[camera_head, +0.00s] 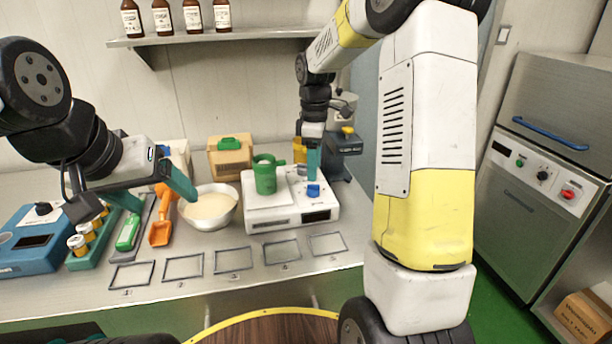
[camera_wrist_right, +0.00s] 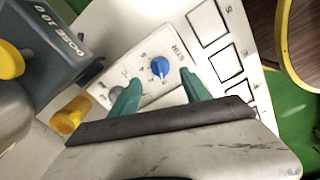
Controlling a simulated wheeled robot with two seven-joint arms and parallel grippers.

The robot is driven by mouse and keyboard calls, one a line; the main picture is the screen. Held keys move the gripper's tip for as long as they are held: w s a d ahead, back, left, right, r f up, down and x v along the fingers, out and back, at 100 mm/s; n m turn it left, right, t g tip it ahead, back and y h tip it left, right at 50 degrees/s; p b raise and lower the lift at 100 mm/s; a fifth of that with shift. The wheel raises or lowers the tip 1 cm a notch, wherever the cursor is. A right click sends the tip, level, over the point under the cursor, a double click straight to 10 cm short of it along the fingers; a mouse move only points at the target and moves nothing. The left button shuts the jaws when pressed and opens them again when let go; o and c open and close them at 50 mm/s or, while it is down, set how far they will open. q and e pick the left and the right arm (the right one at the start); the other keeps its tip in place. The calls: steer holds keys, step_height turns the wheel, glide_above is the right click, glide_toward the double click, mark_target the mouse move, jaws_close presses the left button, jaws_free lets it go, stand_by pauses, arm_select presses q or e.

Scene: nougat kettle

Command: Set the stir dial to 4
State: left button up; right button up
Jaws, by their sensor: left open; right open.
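The stir dial (camera_wrist_right: 160,66) is a blue knob on a white panel beside the letters STIR, with small marks around it that are too small to read surely. In the head view the blue dial (camera_head: 313,190) sits on the white machine (camera_head: 283,222). My right gripper (camera_wrist_right: 160,77) is open, with its teal fingers on either side of the dial; contact cannot be told. In the head view the right gripper (camera_head: 313,168) points down over the dial. My left gripper (camera_head: 150,196) is open and empty, left of the bowl.
A green pot (camera_head: 265,178) stands on the white machine. A bowl of cream (camera_head: 210,208), orange scoop (camera_head: 161,230) and blue device (camera_head: 35,240) lie left. Numbered frames (camera_head: 233,259) line the front edge. In the wrist view, a yellow object (camera_wrist_right: 70,112) is near the right gripper.

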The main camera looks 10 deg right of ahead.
mark_target(313, 185)
step_height(313, 185, down, 6)
steer(key=shift+r, duration=0.15)
jaws_close()
stand_by(0.3)
